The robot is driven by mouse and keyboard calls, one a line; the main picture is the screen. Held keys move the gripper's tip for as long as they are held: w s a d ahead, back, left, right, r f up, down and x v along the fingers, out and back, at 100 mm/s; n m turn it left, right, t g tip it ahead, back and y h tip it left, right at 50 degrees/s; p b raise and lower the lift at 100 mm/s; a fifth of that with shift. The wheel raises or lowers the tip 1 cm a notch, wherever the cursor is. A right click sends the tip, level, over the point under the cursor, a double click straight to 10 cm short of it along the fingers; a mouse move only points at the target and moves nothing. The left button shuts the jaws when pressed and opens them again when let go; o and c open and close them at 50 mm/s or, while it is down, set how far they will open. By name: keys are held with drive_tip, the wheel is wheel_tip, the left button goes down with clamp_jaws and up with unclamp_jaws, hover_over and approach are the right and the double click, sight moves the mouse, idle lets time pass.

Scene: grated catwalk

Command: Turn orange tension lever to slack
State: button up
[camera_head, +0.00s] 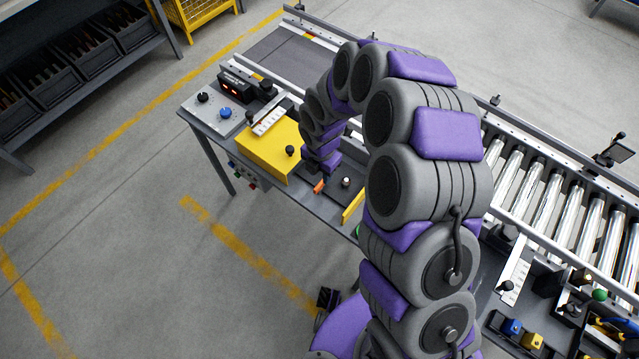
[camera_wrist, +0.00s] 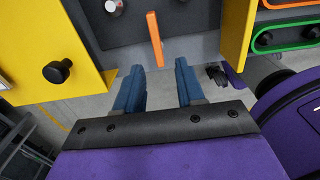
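The orange tension lever (camera_head: 319,186) shows as a small orange piece on the dark panel beside my wrist. In the wrist view the orange lever (camera_wrist: 154,38) is a flat bar on the dark grey panel (camera_wrist: 195,17), its near end pointing towards my gripper. My gripper (camera_wrist: 159,66) is open, with its two blue fingers apart. The lever's near end shows in the gap between the fingertips; no contact is visible. In the head view my fingers are hidden behind my wrist.
A yellow box (camera_head: 262,145) with a black knob (camera_wrist: 57,71) stands to the left. A yellow plate (camera_wrist: 237,35) rises to the right. A silver-topped knob (camera_head: 346,182) sits near the lever. A roller conveyor (camera_head: 550,182) runs behind the bench. Floor in front is clear.

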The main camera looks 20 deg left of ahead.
sight(319, 184)
drive_tip(key=f, duration=0.2)
drive_tip(key=f+b, duration=0.1)
drive_tip(key=f, duration=0.3)
drive_tip(key=shift+a+f, duration=0.35)
drive_tip(key=shift+f, duration=0.05)
drive_tip(key=shift+d, duration=0.1)
drive_tip(key=shift+d, duration=0.15)
drive_tip(key=shift+r, duration=0.1)
drive_tip(key=shift+c, duration=0.4)
clamp_jaws()
